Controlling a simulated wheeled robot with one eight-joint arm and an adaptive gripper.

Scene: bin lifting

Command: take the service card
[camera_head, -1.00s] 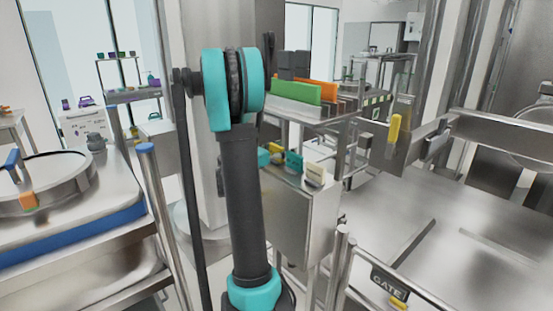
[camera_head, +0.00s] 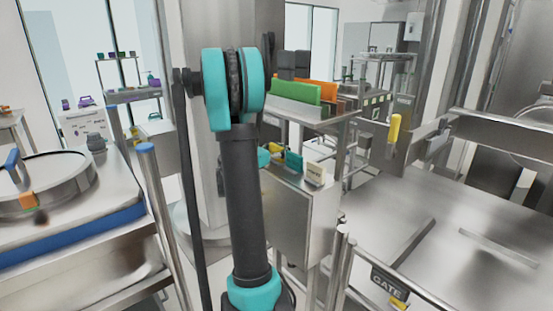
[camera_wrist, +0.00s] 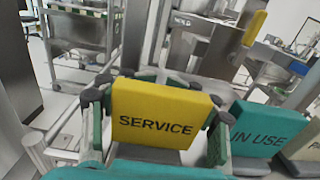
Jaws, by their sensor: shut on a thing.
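The yellow service card (camera_wrist: 155,114), with SERVICE in black letters, fills the middle of the wrist view. My gripper (camera_wrist: 157,118) is shut on it, one finger at each side edge. In the head view my own arm hides most of the gripper; only a small yellow part of the card (camera_head: 278,148) shows beside the arm. The teal IN USE card (camera_wrist: 266,130) stands just right of the gripper. It also shows in the head view (camera_head: 293,162) on the steel cabinet (camera_head: 300,215).
A cream card (camera_head: 315,174) stands right of the teal one; its lettering is cut off in the wrist view. Green and orange panels (camera_head: 297,92) stand on a rack behind. Steel rails and a GATE sign (camera_head: 389,283) are at the right.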

